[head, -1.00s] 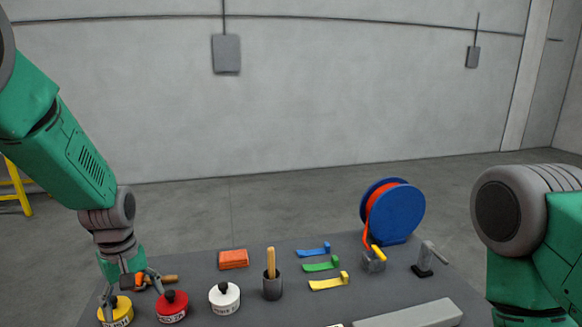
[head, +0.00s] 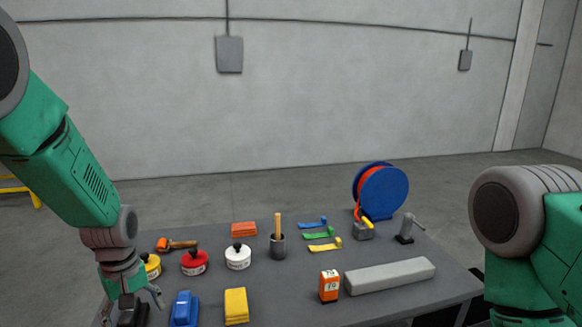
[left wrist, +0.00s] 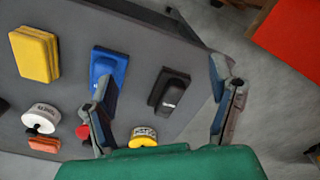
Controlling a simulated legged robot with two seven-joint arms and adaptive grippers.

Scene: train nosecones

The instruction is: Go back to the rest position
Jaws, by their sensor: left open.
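My left gripper (head: 130,298) is at the near left of the table in the head view, its fingers spread. A black block (head: 133,313) shows between the fingers there, partly hidden. In the left wrist view the open fingers of my left gripper (left wrist: 160,88) frame the black block (left wrist: 170,92), with a blue block (left wrist: 108,70) by the left finger. Nothing is seen gripped; I cannot tell the height above the table. My right arm shows at the right edge of the head view, but its gripper is out of frame.
The grey table (head: 330,225) holds yellow (head: 151,264), red (head: 194,262) and white (head: 238,257) pots. Blue (head: 185,309) and yellow (head: 236,306) blocks lie near the front. A long grey bar (head: 390,275) and a blue reel (head: 382,192) stand right.

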